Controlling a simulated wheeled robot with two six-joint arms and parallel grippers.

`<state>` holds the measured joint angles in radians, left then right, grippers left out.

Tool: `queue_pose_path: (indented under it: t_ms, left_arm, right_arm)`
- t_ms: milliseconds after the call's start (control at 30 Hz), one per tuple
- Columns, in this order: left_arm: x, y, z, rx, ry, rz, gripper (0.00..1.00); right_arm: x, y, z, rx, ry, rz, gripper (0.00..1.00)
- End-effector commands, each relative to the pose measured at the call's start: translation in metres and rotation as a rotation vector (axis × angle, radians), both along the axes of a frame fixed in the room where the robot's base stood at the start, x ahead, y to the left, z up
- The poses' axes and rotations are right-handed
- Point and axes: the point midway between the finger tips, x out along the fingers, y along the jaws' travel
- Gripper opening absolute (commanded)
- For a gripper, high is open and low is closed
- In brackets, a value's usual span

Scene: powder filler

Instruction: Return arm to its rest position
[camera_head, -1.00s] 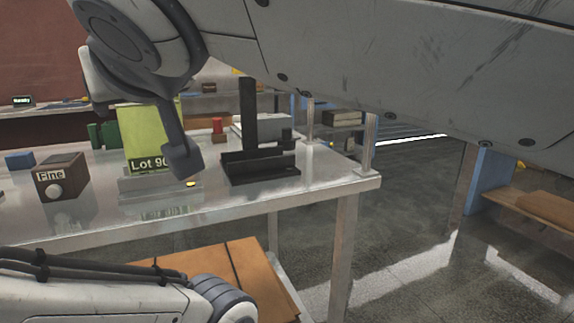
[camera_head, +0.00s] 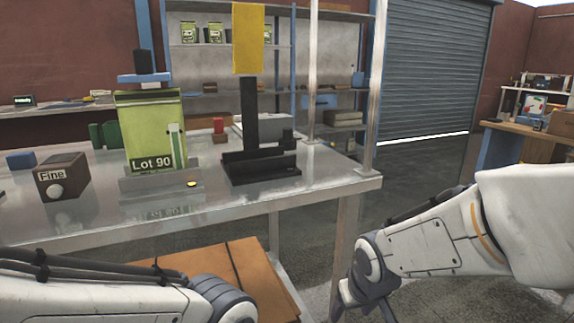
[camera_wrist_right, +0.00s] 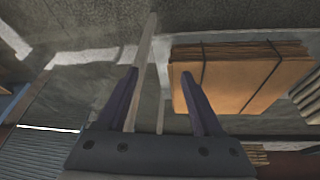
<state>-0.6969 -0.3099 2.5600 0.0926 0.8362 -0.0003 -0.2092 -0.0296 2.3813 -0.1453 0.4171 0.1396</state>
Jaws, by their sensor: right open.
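My right gripper (camera_head: 366,306) hangs low in front of the table's right leg in the head view, below the tabletop. In the right wrist view its two dark fingers (camera_wrist_right: 160,105) are spread apart with nothing between them. A tied cardboard bundle (camera_wrist_right: 245,80) lies beyond the fingers. My left forearm shows at the bottom left of the head view, but its gripper does not show. A green container marked "Lot 90" (camera_head: 150,120) stands upright on a grey base (camera_head: 150,185) with a yellow light. My right arm is apart from it.
The table (camera_head: 300,197) holds a black stand (camera_head: 258,165) under a yellow panel (camera_head: 248,38), and a brown box marked "Fine" (camera_head: 62,178). Tied cardboard (camera_head: 215,272) lies below the tabletop. Open floor (camera_head: 420,160) lies to the right, before a roller shutter (camera_head: 435,65).

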Motion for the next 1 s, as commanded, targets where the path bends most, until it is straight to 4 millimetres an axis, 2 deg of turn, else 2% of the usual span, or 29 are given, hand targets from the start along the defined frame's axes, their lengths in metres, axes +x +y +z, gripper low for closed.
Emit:
queue_pose_path:
  t_ms: [100,433,767,1000]
  left_arm:
    - [0.000,0.000,0.000,0.000,0.000,0.000,0.50]
    - [0.000,0.000,0.000,0.000,0.000,0.000,0.50]
    - [0.000,0.000,0.000,0.000,0.000,0.000,0.50]
    - [0.000,0.000,0.000,0.000,0.000,0.000,0.50]
  right_arm:
    - [-0.018,-0.023,-0.021,0.011,0.055,-0.067,0.68]
    - [-0.063,-0.059,-0.058,0.040,0.159,-0.197,0.68]
    - [-0.081,-0.008,-0.040,0.034,0.195,-0.025,0.68]
    - [-0.112,0.031,-0.025,0.024,0.242,0.130,0.68]
